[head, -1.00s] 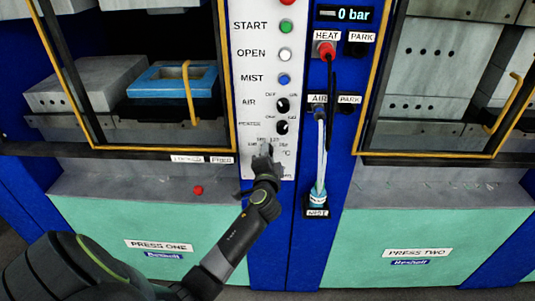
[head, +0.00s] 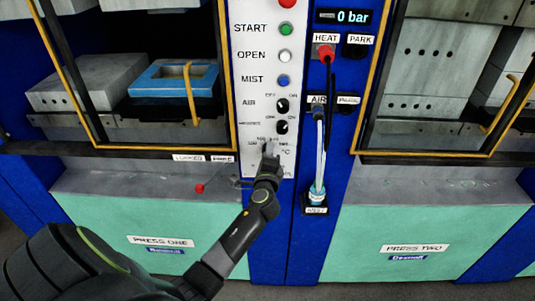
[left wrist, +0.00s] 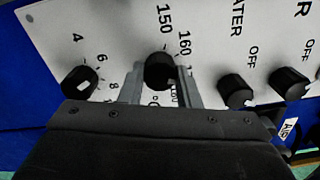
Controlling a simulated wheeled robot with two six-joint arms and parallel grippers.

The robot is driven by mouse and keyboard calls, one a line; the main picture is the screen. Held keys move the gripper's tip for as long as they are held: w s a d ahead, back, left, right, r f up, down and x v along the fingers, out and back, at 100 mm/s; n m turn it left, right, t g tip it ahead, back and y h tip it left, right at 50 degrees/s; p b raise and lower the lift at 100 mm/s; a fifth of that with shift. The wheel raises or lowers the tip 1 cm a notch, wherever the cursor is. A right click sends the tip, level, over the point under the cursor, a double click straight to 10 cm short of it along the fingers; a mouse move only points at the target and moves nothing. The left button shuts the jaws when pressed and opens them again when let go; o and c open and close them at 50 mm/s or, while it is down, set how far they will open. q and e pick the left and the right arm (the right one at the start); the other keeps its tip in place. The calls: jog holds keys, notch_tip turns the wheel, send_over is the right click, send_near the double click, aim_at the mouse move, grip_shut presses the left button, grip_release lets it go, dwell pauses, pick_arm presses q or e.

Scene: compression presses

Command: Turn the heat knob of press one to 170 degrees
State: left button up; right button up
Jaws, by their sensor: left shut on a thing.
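The heat knob (left wrist: 160,71) is a round black knob low on the white control panel (head: 243,70) between the two presses. In the left wrist view it sits between the two grey fingers of my left gripper (left wrist: 161,84), which is shut on it. The printed 150 and 160 show above the knob; other dial marks are partly hidden by the fingers. I cannot read which mark the knob points to. In the head view my left gripper (head: 269,152) covers the knob. Press one (head: 120,225) is on the left. My right gripper is not in view.
Other black knobs flank the held one: one at its left (left wrist: 79,82) and one at its right (left wrist: 235,91). Hoses hang from the HEAT (head: 325,52) and AIR sockets right of the panel. A red button (head: 199,188) sits on press one's ledge.

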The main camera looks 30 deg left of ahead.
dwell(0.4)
pick_arm(q)
jog(key=o, duration=1)
jog(key=shift+w, duration=0.1)
jog(key=shift+f, duration=0.1)
